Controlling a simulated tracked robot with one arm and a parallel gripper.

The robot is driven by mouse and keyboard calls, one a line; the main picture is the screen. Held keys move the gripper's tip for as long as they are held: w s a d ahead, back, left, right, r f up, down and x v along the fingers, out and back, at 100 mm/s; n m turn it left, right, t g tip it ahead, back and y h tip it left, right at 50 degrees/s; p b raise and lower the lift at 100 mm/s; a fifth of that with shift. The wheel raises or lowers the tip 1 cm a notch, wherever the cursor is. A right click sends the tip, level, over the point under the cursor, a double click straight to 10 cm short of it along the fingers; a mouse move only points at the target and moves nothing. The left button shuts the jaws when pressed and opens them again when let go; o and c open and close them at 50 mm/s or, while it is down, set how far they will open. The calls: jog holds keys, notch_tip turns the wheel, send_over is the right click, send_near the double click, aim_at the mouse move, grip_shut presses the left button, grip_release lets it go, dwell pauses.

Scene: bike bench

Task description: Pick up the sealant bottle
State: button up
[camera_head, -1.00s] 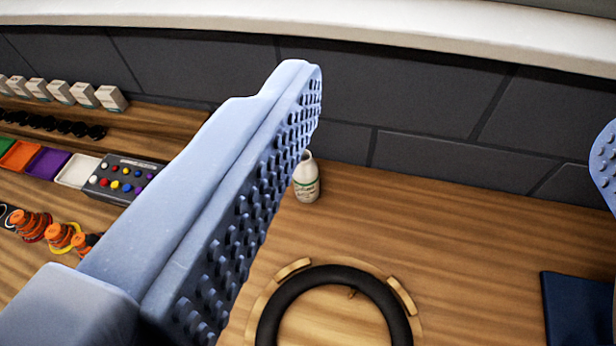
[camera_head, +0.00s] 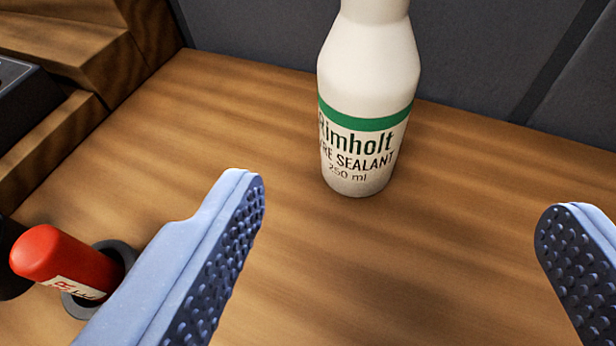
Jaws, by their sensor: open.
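The sealant bottle (camera_head: 368,95) is white with a green band and dark lettering that reads "TYRE SEALANT 250 ml" in part. It stands upright on the wooden bench top, near the dark back wall, and its top is cut off by the picture's upper edge. My gripper (camera_head: 405,208) is open and empty. Its two blue, studded fingers stand wide apart in front of the bottle. The bottle lies beyond the fingertips, between them in the picture and a little nearer the left one. Neither finger touches it.
A stepped wooden shelf (camera_head: 100,45) with a dark box (camera_head: 22,100) rises at the left. The bench around the bottle is clear.

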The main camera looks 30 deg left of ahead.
aim_at(364, 122)
jog(key=x, duration=0.8)
jog(key=shift+w+a+f+b, duration=0.2)
jog(key=shift+f+b, duration=0.1)
jog(key=shift+f, duration=0.1)
jog(key=shift+a+b+x, duration=0.15)
jog(key=shift+a+x, duration=0.05)
jog(key=shift+x, duration=1.1)
jog(key=shift+a+b+x, duration=0.15)
jog(key=shift+a+x, duration=0.05)
jog(key=shift+x, duration=1.1)
jog(key=shift+s+f, duration=0.1)
jog(key=shift+s, duration=0.1)
jog(key=shift+f, duration=0.1)
jog(key=c, duration=1.2)
